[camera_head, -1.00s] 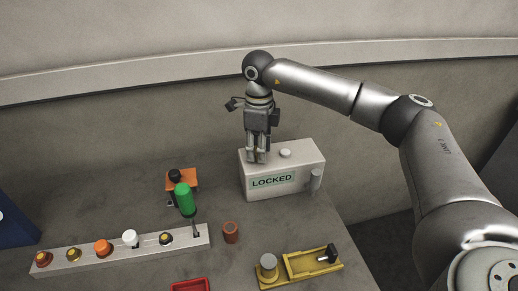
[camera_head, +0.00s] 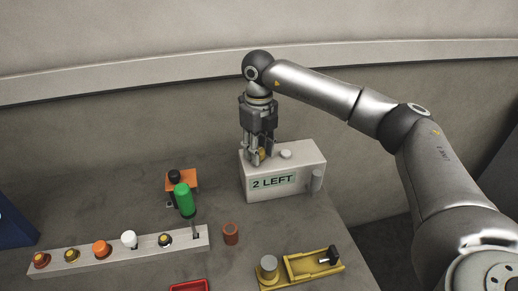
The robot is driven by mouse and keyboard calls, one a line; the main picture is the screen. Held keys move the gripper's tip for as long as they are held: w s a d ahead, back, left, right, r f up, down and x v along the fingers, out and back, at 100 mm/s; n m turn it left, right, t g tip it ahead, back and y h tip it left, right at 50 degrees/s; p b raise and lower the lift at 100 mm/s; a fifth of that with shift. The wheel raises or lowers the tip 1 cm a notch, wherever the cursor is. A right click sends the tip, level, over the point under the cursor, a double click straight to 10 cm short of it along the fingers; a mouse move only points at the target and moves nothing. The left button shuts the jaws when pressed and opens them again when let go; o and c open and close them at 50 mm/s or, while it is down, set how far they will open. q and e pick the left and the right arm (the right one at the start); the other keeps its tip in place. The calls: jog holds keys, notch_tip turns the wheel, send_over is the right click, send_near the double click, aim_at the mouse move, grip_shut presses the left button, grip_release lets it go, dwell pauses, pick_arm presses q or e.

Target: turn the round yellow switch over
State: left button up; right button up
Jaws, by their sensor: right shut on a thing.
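The round yellow switch (camera_head: 262,153) shows as a small yellow patch on top of the white box (camera_head: 295,187), mostly hidden between the fingers of my right gripper. My right gripper (camera_head: 256,159) points down from above at the left end of the box top and is shut on the switch. The label (camera_head: 272,182) on the box front reads "2 LEFT". My left gripper is not in view.
In front are a rail with knobs (camera_head: 100,262), a green-handled tool (camera_head: 184,195), an orange-brown cup (camera_head: 230,233) and a yellow fixture (camera_head: 300,280).

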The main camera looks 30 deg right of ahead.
jog(key=shift+w, duration=0.1)
jog(key=o, duration=1)
notch_tip(320, 180, up, 12)
jog(key=shift+r, duration=0.1)
dwell(0.4)
